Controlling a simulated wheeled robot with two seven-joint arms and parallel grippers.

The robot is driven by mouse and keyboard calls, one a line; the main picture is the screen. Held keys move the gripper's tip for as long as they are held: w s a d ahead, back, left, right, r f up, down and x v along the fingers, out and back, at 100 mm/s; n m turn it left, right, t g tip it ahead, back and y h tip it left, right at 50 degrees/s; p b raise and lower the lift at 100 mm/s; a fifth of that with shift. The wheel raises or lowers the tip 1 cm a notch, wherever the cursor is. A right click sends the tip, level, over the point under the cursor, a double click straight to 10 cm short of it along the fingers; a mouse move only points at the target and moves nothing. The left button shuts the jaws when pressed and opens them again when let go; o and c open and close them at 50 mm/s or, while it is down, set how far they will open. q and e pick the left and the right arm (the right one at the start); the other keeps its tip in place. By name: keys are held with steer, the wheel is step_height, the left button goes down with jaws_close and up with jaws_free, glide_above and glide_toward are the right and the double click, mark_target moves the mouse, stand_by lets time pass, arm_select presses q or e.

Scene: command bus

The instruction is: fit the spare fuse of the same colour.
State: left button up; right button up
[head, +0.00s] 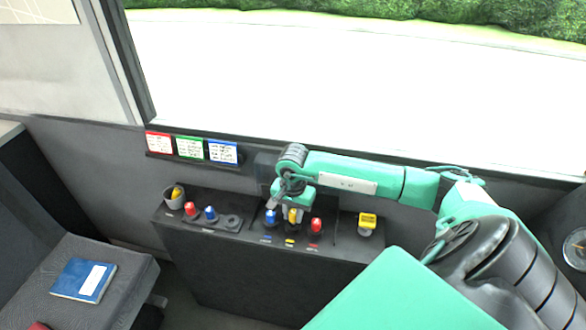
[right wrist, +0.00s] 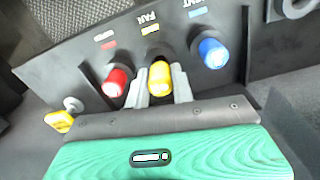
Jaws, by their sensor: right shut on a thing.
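My right gripper (head: 291,203) reaches down over the dark console and is shut on a yellow fuse (head: 293,215). In the right wrist view the fuse (right wrist: 160,76) stands between the two grey fingers, at the middle place marked FAN. I cannot tell how deep it sits. A blue fuse (head: 269,216) and a red fuse (head: 316,225) stand on either side of it on the panel. At the left, a rack (head: 232,222) carries another red fuse (head: 190,209) and blue fuse (head: 210,212). A grey cup (head: 172,200) there holds something yellow (head: 177,193). My left gripper is out of view.
A yellow-topped knob (head: 367,220) stands right of the panel. Red, green and blue cards (head: 190,147) hang on the wall behind. A blue book (head: 84,279) lies on the seat at the left.

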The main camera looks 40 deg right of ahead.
steer(key=shift+b, duration=0.8)
stand_by(1.4)
steer(key=shift+f+b, duration=1.1)
steer(key=shift+f, duration=0.2)
stand_by(0.6)
steer(key=o, duration=1)
steer(key=shift+o, duration=0.2)
steer(key=shift+r, duration=0.1)
step_height(320, 180, up, 14)
steer(key=shift+f, duration=0.2)
